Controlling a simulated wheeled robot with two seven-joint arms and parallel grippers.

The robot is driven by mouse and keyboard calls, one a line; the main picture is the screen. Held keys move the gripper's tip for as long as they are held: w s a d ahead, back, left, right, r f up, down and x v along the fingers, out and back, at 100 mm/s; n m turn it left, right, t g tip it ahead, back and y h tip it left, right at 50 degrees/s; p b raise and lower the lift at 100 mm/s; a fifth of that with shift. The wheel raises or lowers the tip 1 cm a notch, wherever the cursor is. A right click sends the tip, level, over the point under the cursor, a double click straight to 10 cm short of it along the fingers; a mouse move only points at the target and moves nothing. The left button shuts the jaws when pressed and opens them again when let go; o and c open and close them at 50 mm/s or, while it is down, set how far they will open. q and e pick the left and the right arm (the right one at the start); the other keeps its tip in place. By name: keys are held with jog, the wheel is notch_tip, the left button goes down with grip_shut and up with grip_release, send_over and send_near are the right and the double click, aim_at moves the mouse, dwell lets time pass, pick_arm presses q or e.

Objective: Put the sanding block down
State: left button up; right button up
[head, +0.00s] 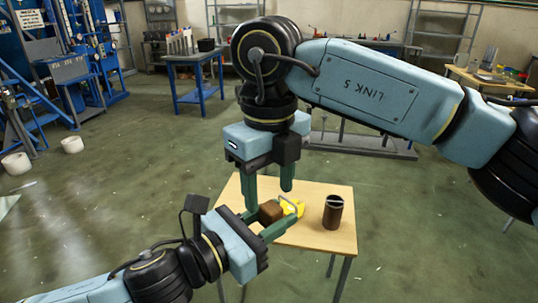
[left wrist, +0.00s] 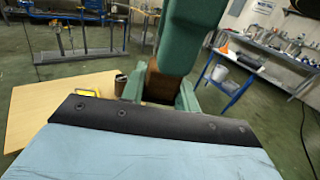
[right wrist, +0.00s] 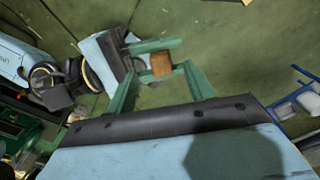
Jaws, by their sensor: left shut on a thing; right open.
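The sanding block, a small brown block (head: 270,212), is held between the green fingers of my left gripper (head: 274,214), above the near left part of the wooden table (head: 312,238). The block shows between the left fingers in the right wrist view (right wrist: 162,65), and partly in the left wrist view (left wrist: 153,76), where a large green finger covers some of it. My right gripper (head: 269,197) is open and points down from above. In the right wrist view its fingertips (right wrist: 160,78) lie either side of the block; I cannot tell whether they touch it.
A yellow object (head: 292,208) sits on the table just behind the left fingers, with a dark brown cylindrical container (head: 333,212) to its right. A blue table (head: 195,62) stands farther back, with open floor between.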

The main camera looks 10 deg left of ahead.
aim_at(270, 206)
jog(key=shift+f, duration=2.4)
jog(key=c, duration=0.9)
pick_arm(q)
jog(key=o, duration=1.1)
jog(key=shift+c, duration=0.2)
pick_arm(e)
jog(key=shift+c, duration=1.2)
